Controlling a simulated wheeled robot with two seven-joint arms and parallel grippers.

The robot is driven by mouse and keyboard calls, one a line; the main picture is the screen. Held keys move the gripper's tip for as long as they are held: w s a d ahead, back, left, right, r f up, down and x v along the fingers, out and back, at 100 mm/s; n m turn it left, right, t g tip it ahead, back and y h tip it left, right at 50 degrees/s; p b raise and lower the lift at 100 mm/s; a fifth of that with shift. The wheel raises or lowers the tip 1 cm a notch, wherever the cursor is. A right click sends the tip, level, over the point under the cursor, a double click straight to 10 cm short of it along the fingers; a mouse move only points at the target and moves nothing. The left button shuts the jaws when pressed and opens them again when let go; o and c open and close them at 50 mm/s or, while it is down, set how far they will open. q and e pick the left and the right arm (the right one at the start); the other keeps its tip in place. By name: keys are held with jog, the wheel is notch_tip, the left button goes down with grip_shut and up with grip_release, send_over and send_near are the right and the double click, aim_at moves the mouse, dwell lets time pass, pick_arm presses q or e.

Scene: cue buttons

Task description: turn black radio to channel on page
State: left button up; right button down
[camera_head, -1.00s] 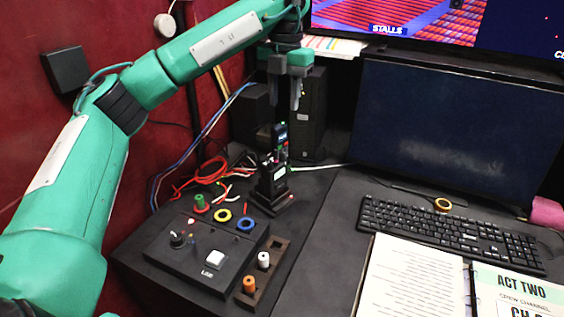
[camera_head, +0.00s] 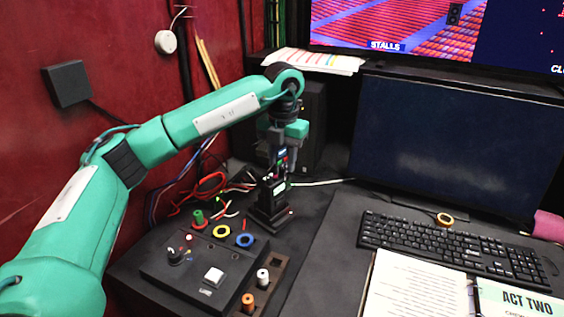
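The black radio (camera_head: 279,168) stands upright in a dark dock (camera_head: 268,208) on the desk, with a small lit screen near its top. My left gripper (camera_head: 284,158) points down at the radio's top, its fingers overlapping it in the picture. Whether they touch or grip it cannot be told. The open binder's right page (camera_head: 512,300) reads "ACT TWO" at the bottom right; the lines below are cut off by the picture's edge, so the channel cannot be read. My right gripper is not in view.
A control box (camera_head: 200,268) with a knob and white button sits in front of the dock. Coloured rings, pegs and loose cables lie around it. A keyboard (camera_head: 440,246) and dark monitor (camera_head: 450,140) are at right. A speaker (camera_head: 312,120) stands behind my gripper.

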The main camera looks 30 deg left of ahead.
pick_arm(q)
jog(key=shift+f, duration=0.65)
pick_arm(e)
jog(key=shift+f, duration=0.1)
pick_arm(q)
grip_shut()
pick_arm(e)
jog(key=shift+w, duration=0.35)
